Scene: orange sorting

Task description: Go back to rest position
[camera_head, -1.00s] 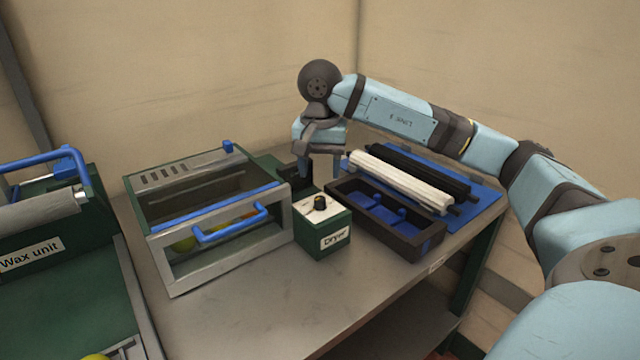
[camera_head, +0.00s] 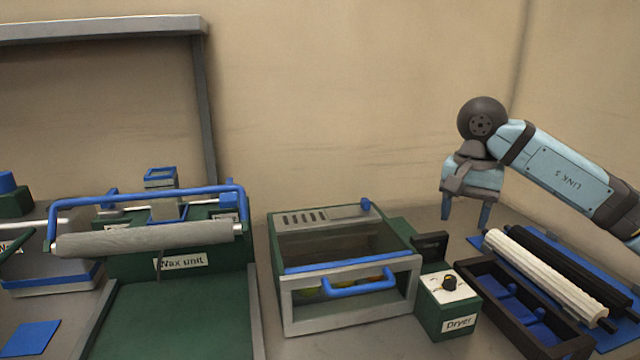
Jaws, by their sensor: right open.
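My right gripper (camera_head: 465,212) is at the right, pointing down with its two blue fingers apart, open and empty. It hangs behind the dryer's control box (camera_head: 448,303) and near the rollers, apart from them as far as I can see. My right arm reaches in from the right edge. My left gripper is not in view.
The dryer (camera_head: 350,300) has a blue-handled front, with fruit inside. A dark tray (camera_head: 497,308) and white roller (camera_head: 550,270) on a blue mat (camera_head: 470,240) lie at the right. The wax unit (camera_head: 180,320) with its grey roller (camera_head: 150,238) stands at the left.

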